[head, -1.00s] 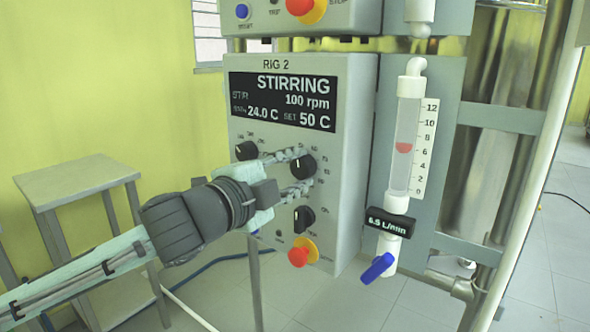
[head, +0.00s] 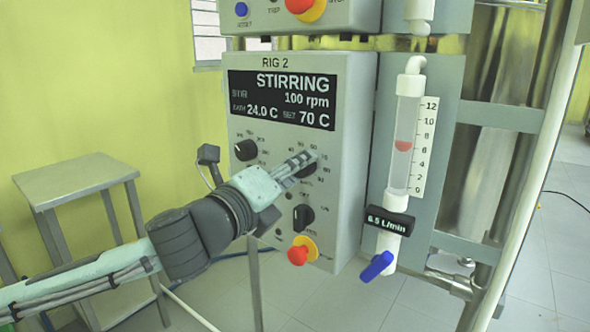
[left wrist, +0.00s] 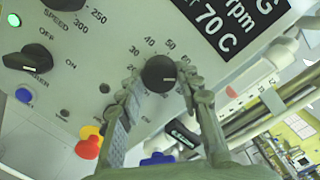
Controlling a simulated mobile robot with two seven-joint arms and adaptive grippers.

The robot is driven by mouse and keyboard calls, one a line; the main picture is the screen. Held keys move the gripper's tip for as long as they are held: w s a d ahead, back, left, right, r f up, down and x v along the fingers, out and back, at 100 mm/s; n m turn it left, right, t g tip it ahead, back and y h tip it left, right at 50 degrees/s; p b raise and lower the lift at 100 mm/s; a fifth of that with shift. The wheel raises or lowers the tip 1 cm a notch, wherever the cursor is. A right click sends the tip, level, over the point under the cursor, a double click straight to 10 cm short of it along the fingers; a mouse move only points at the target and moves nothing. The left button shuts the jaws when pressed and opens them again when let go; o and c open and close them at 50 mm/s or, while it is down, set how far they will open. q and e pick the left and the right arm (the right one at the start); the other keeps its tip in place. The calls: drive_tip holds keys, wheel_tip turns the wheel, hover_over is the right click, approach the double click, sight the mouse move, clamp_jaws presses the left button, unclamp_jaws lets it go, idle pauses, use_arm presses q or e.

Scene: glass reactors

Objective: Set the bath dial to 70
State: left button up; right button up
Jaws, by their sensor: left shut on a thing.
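The bath dial (head: 305,165) is a round black knob on the right of the RIG 2 panel (head: 350,180). It also shows in the left wrist view (left wrist: 158,74), with a white pointer line and a ring of numbers. My left gripper (head: 298,166) is shut on the dial, one finger on each side of it in the left wrist view (left wrist: 160,84). The display (head: 282,100) reads STIRRING, 100 rpm, 24.0 C and SET 70 C. The fingers hide part of the dial in the head view. My right gripper is not in view.
A speed knob (head: 246,150) is left of the dial and a heater switch (head: 303,216) below it. A red and yellow stop button (head: 299,254) sits lower. A flow tube (head: 404,140) with a blue valve handle (head: 377,266) stands right. A small metal table (head: 75,180) stands left.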

use_arm(q)
drive_tip(key=shift+m, duration=1.1)
drive_tip(key=o, duration=1.1)
drive_tip(key=shift+o, duration=0.2)
drive_tip(key=v, duration=0.7)
drive_tip(key=shift+s+a, duration=0.2)
drive_tip(key=shift+f, duration=0.1)
